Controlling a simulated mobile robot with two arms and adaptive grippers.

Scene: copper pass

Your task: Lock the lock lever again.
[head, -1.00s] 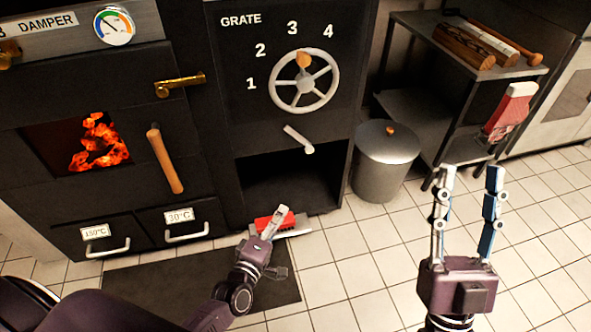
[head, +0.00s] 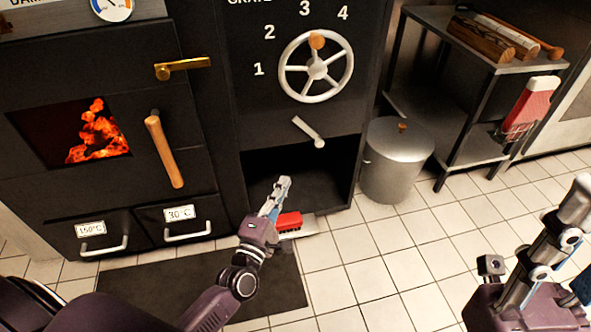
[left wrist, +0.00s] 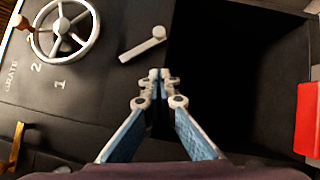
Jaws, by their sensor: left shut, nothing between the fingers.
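The pale grey lever (head: 308,131) on the black grate panel, below the spoked wheel, appears to be the lock lever. It slants from upper left to a round end at lower right. It also shows in the left wrist view (left wrist: 142,45), just beyond my fingertips. My left gripper (head: 285,182) is shut and empty, below the lever and in front of the dark opening. In the left wrist view its fingertips (left wrist: 161,75) meet, apart from the lever. My right gripper (head: 575,215) is at the lower right, partly cut off; its finger gap is unclear.
The wheel (head: 316,67) has its wooden knob near 3. A lidded bin (head: 396,165) and metal shelf (head: 510,60) stand right. The oven door's wooden handle (head: 165,152) is left. Tiles are clear centre right.

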